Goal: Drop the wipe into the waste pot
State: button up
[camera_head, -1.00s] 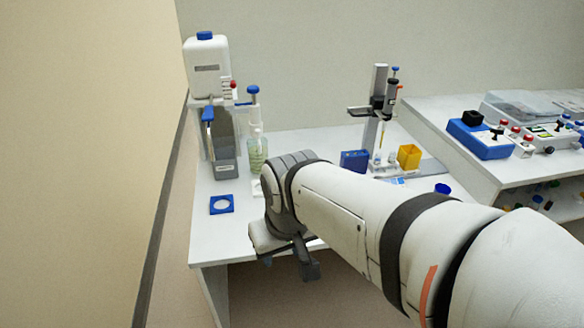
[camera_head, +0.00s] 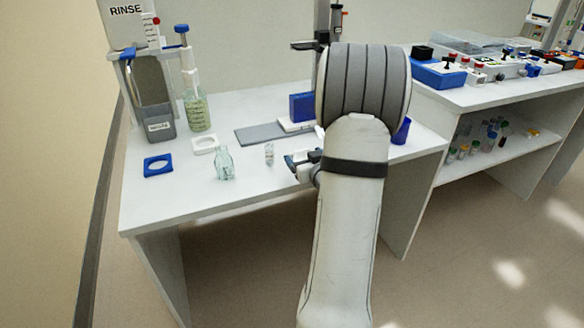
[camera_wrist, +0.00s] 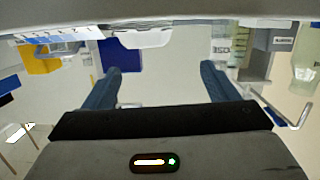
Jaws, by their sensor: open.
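I cannot make out a wipe in either view. A blue cup (camera_head: 401,131), possibly the waste pot, stands near the right front of the bench, partly hidden by my arm. A grey container (camera_head: 153,98) with a label I cannot read surely stands at the back left. My gripper (camera_head: 299,160) is over the front of the bench, left of the blue cup, mostly hidden behind my arm. In the wrist view my gripper (camera_wrist: 163,82) has its two blue fingers wide apart, with nothing held between them.
A clear glass bottle (camera_head: 223,166) and a small vial (camera_head: 269,154) stand left of my gripper. A blue ring holder (camera_head: 158,165) and a white one (camera_head: 204,145) lie farther left. A blue box (camera_head: 301,107) is behind. A yellow box (camera_wrist: 38,60) shows in the wrist view.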

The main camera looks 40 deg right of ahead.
aim_at(303, 152)
jog(key=d+f, duration=0.1)
jog(key=s+d+f+t+b, duration=0.1)
jog(key=shift+f, duration=0.4)
jog(key=shift+d+t, duration=0.1)
jog(key=shift+t, duration=0.2)
jog(key=x, duration=0.7)
jog(key=shift+w+r+b, duration=0.3)
jog(key=shift+b, duration=0.1)
jog(key=shift+c, duration=0.3)
jog(key=c, duration=1.1)
